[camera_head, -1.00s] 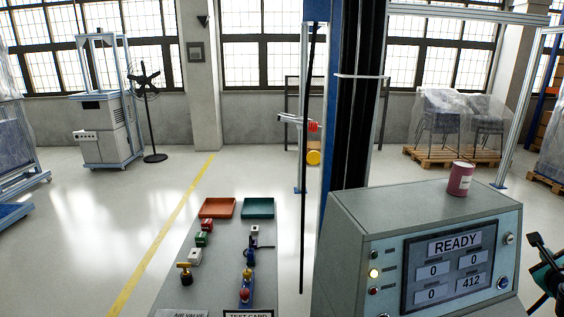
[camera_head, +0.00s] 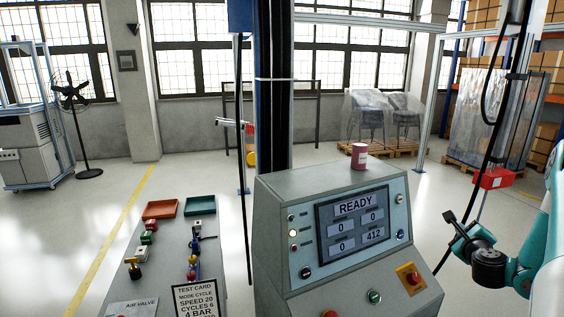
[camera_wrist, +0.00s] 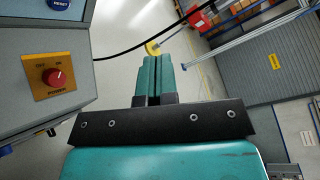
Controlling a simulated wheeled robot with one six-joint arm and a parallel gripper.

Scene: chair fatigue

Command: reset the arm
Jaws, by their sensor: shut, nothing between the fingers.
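My arm is at the right edge of the head view, in the air to the right of the grey control console (camera_head: 275,205). My gripper (camera_head: 450,218) is small and dark there. In the wrist view its two teal fingers (camera_wrist: 157,62) are together, with nothing between them. The console also shows at the left of the wrist view (camera_wrist: 40,110), apart from the fingers. Its red knob (camera_wrist: 54,77) sits on a yellow-orange plate. The console screen (camera_head: 353,219) reads READY, with 412 at the lower right.
Open floor (camera_head: 440,195) lies behind the console.

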